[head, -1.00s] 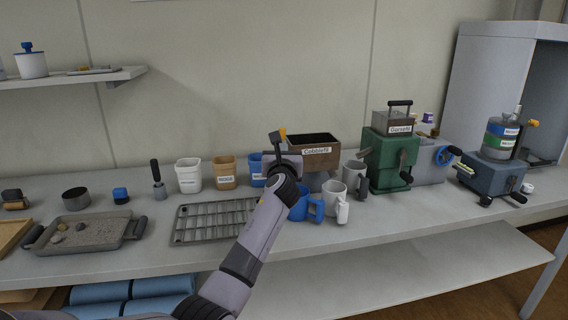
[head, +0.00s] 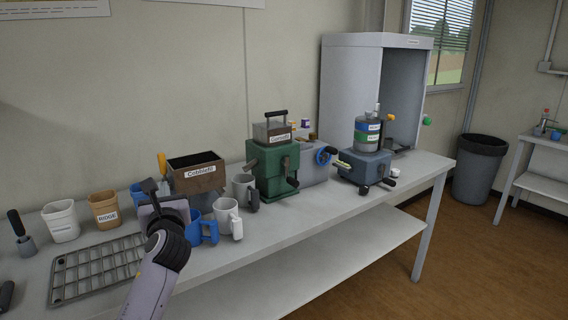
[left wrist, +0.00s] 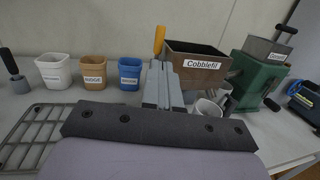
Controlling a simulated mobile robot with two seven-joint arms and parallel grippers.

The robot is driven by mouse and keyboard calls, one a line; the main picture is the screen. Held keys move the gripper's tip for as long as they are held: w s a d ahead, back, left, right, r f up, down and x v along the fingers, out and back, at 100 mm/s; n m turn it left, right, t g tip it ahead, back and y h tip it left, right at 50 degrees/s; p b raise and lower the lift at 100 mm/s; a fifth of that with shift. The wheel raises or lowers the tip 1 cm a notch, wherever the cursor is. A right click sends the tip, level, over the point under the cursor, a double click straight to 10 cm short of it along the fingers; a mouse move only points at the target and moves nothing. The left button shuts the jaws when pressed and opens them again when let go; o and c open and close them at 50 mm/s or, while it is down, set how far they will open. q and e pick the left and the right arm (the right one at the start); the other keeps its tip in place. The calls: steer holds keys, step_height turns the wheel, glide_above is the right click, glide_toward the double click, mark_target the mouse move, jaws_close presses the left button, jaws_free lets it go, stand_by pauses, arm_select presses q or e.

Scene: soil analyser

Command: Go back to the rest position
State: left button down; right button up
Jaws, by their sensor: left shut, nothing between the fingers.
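My left gripper (head: 152,187) is shut and empty. It is raised over the bench, in front of the blue bin and the left side of the brown box labelled Cobblefil (head: 197,173). In the left wrist view its closed fingers (left wrist: 163,88) point toward the back wall, just left of the Cobblefil box (left wrist: 197,68). My right gripper is in neither view.
The bench holds a wire rack (head: 98,268), a white bin (head: 61,221), a tan bin (head: 104,209), a blue mug (head: 203,229), a white mug (head: 228,217), a green machine (head: 272,170) and a blue-grey machine (head: 364,166). The bench's front right top is clear.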

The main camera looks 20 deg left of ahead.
arm_select(q)
steer(key=s+d+f+n+h, duration=0.3)
steer(key=d+f, duration=0.1)
steer(key=f, duration=0.4)
steer(key=s+d+f+n+g+h, duration=0.1)
steer(key=s+d+f+n+h, duration=0.2)
steer(key=f, duration=0.4)
steer(key=s+d+f+n+h, duration=0.2)
steer(key=s+d+f+n, duration=0.15)
steer(key=f, duration=0.45)
steer(key=s+d+f+n+g+h, duration=0.1)
steer(key=s+d+f+n+h, duration=0.1)
steer(key=s+d+f+n, duration=0.1)
steer(key=s+d+f+n+g+h, duration=0.1)
steer(key=s+d+f+n, duration=0.3)
steer(key=s+n, duration=0.4)
steer(key=s+d+f+n+g+h, duration=0.1)
steer(key=s+d+f+n, duration=0.3)
steer(key=s, duration=0.5)
steer(key=shift+d+f+n+h, duration=0.15)
steer(key=shift+f+n+h, duration=0.3)
steer(key=shift+n+h, duration=0.45)
steer(key=shift+s, duration=0.1)
